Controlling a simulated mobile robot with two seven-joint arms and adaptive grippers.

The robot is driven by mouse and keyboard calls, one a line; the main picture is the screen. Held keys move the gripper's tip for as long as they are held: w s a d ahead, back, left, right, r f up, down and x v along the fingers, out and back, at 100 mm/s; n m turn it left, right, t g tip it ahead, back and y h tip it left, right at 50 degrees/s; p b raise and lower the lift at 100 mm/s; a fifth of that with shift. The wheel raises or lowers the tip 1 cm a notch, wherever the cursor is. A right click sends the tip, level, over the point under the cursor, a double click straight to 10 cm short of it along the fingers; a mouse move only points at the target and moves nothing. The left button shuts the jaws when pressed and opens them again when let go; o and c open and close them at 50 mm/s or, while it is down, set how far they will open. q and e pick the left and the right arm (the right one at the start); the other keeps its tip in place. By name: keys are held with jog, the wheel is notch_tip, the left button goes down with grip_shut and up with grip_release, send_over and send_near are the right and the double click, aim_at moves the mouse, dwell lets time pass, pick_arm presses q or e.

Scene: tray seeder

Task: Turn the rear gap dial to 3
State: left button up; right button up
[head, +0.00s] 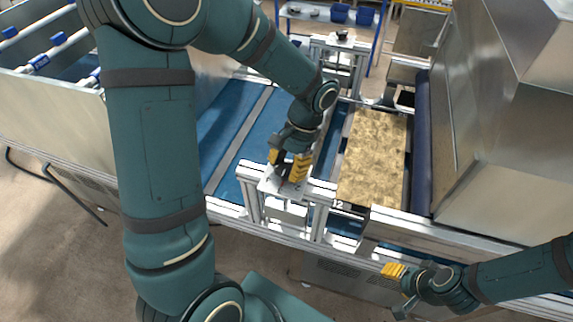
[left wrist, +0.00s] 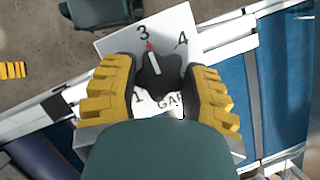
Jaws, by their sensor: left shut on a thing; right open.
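A dark gap dial (left wrist: 160,83) with a white pointer line sits on a white plate (left wrist: 186,17) in the left wrist view. The plate carries the numbers 1, 3 and 4 and partly hidden "GAP" lettering. The pointer, with red at its tip, points at or very near the 3. My left gripper (left wrist: 160,68) is shut on this dial, one yellow finger on each side. In the head view my left gripper (head: 287,172) is over the nearer dial plate (head: 268,186) and hides its knob. My right gripper (head: 394,289) is open and empty at lower right.
A second dark dial (head: 342,35) stands on a far frame across the machine. A large metal housing (head: 490,130) stands to the right. Open floor lies at lower left.

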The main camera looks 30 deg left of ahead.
pick_arm(q)
jog(key=o, duration=1.2)
jog(key=shift+o, duration=0.2)
jog(key=v, duration=1.2)
jog(key=shift+w+d, duration=0.1)
